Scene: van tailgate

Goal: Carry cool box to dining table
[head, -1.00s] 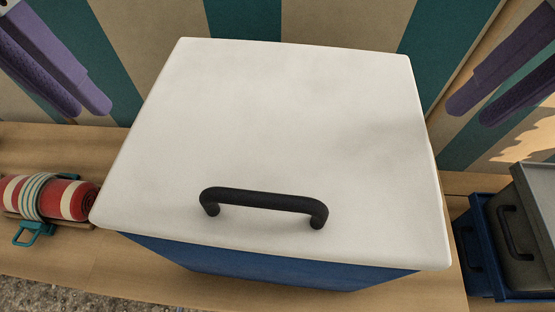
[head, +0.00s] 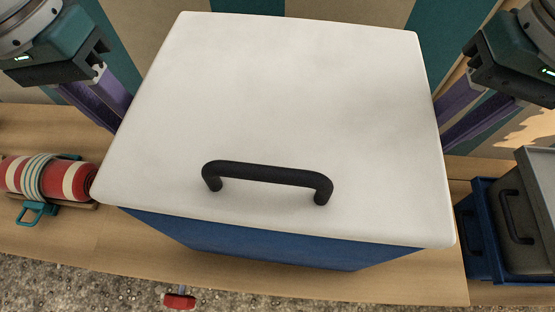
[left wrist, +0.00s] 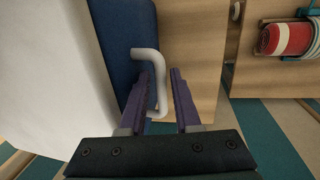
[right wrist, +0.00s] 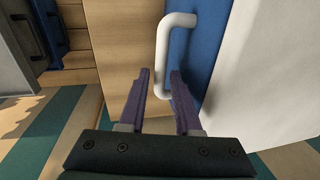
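The cool box, with a white lid (head: 280,110) and blue body (head: 270,245), stands on a wooden deck, its black lid handle (head: 268,175) facing me. My left gripper (head: 115,112) is at its left side. In the left wrist view, the purple fingers are apart, with a white side handle (left wrist: 160,85) between them. My right gripper (head: 452,130) is at the right side. In the right wrist view, its fingers are also apart, with the other white side handle (right wrist: 162,60) between their tips. The lid partly hides both grippers in the head view. No dining table is visible.
A red and cream striped roll (head: 50,180) with a teal buckle lies left of the box. Blue and grey boxes (head: 520,225) stand at the right. A red object (head: 180,301) shows below the deck's front edge, over gravelly ground.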

